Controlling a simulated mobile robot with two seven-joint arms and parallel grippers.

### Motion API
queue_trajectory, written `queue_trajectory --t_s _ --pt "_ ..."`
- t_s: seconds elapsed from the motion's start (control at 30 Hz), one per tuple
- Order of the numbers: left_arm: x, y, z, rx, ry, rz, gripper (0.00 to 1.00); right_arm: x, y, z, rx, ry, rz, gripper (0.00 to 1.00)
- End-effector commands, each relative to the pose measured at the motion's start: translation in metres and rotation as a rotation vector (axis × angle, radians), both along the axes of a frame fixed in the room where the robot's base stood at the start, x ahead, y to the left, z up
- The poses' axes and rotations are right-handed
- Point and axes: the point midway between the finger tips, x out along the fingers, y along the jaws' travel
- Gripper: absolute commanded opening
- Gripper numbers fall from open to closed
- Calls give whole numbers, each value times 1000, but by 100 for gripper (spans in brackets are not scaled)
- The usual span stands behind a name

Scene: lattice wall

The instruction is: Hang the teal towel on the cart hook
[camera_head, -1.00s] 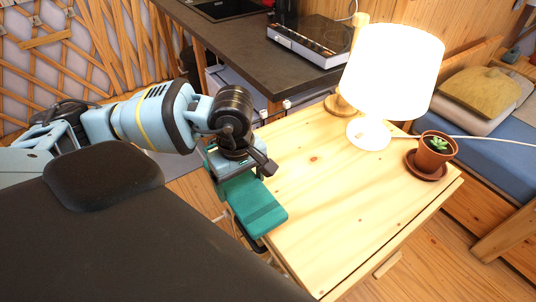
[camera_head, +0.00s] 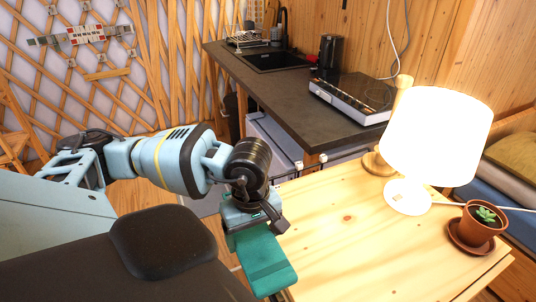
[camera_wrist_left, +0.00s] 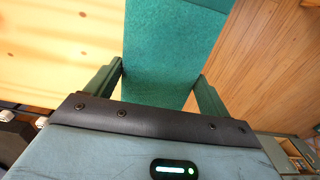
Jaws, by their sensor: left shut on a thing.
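The teal towel (camera_head: 264,264) is folded into a flat strip and held in my left gripper (camera_head: 252,232), beside the left edge of the wooden table. In the left wrist view the towel (camera_wrist_left: 170,55) extends away from between the two fingers of the left gripper (camera_wrist_left: 158,85), which are shut on it. A cart hook cannot be made out in these frames. My right gripper is not in view.
The wooden table (camera_head: 350,240) carries a lit white lamp (camera_head: 435,140) and a potted succulent (camera_head: 478,224) on a saucer. Behind it is a dark counter (camera_head: 270,88) with a cooktop (camera_head: 345,102), kettle (camera_head: 330,55) and sink. A lattice wall (camera_head: 120,70) stands at the back left.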

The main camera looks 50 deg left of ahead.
Motion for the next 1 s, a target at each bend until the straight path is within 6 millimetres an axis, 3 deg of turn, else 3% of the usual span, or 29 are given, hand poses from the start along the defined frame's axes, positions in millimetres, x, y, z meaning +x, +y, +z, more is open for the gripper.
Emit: queue_trajectory --t_s 0.13,0.27,0.7,0.93,1.0 --pt "2 -4 0 -5 -2 -36 58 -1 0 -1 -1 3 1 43" --pt "8 -20 1 -18 -2 -195 58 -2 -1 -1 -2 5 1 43" --pt "33 -97 12 -13 -5 -1067 58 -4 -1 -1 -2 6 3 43" --pt "36 -109 15 0 -1 -1232 58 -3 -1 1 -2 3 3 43" --pt "36 -109 15 1 0 -1239 58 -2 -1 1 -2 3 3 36"
